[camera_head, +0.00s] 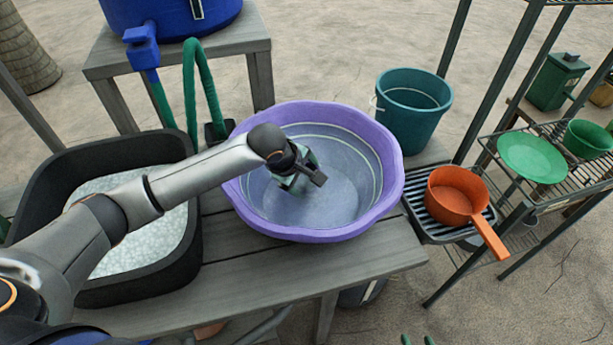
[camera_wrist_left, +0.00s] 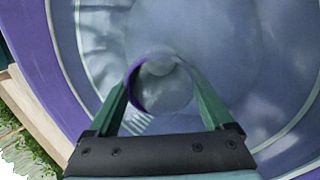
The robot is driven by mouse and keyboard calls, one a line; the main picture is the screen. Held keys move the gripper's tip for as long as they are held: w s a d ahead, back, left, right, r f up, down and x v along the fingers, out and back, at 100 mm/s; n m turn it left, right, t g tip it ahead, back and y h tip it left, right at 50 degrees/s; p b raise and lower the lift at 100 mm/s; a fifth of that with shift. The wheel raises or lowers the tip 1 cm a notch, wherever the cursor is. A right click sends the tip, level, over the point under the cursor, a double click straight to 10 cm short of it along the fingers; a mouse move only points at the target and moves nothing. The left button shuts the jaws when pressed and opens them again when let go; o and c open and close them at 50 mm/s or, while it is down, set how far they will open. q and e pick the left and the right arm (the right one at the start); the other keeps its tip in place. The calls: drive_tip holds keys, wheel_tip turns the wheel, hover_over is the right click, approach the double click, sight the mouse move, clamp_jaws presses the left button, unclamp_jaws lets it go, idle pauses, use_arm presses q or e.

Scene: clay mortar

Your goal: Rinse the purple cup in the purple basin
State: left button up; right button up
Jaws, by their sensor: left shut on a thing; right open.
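The purple basin (camera_head: 392,180) stands on the grey wooden table and holds what looks like clear water. The cup's round opening faces the camera. In the head view the cup is mostly hidden by the gripper; whether it touches the water is unclear. My right gripper (camera_head: 417,340) shows only its two green fingertips, apart and empty, at the bottom edge.
A blue barrel (camera_head: 172,15) with a tap and green hose is behind. A teal bucket (camera_head: 412,108) stands back right. An orange pan (camera_head: 455,195) sits on a black rack (camera_head: 415,205). The table front (camera_head: 330,265) is clear.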

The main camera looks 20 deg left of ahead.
use_arm(q)
drive_tip(key=shift+f, duration=0.25)
drive_tip(key=shift+f, duration=0.25)
drive_tip(key=shift+r+p, duration=0.1)
drive_tip(key=shift+p, duration=0.25)
